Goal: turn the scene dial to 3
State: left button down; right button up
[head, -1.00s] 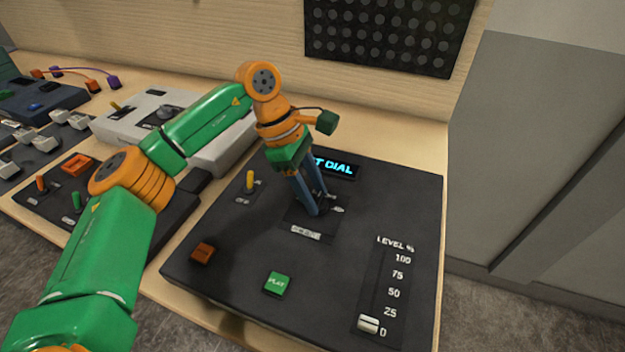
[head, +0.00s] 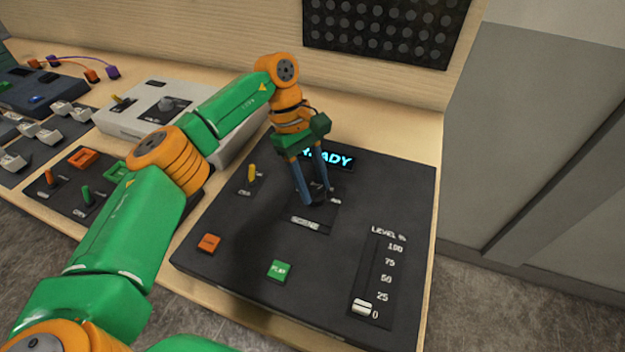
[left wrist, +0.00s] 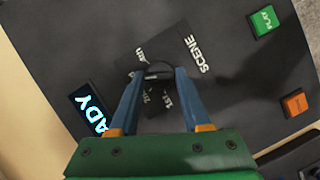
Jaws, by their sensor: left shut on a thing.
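The scene dial (left wrist: 158,74) is a dark round knob on the black console (head: 225,265), above the word SCENE. My left gripper (head: 316,200) reaches down to it and is shut on it; in the left wrist view the two blue fingers (left wrist: 158,84) are on either side of the knob. Some numbers around the dial show in the left wrist view, but the fingers cover others and I cannot read the pointer's setting. The display (head: 330,160) is lit and reads READY, partly hidden by the gripper. My right gripper is not in view.
The console also has a yellow-tipped toggle (head: 252,173), an orange button (head: 208,243), a green PLAY button (head: 280,270) and a level slider (head: 362,307) near 0. A light grey box (head: 140,118) and other panels stand to the left. A cabinet (head: 540,150) is at the right.

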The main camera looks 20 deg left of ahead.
pick_arm(q)
jog(key=shift+c, duration=1.8)
grip_release()
jog(key=shift+d, duration=0.1)
jog(key=v, duration=0.7)
jog(key=shift+p, duration=0.45)
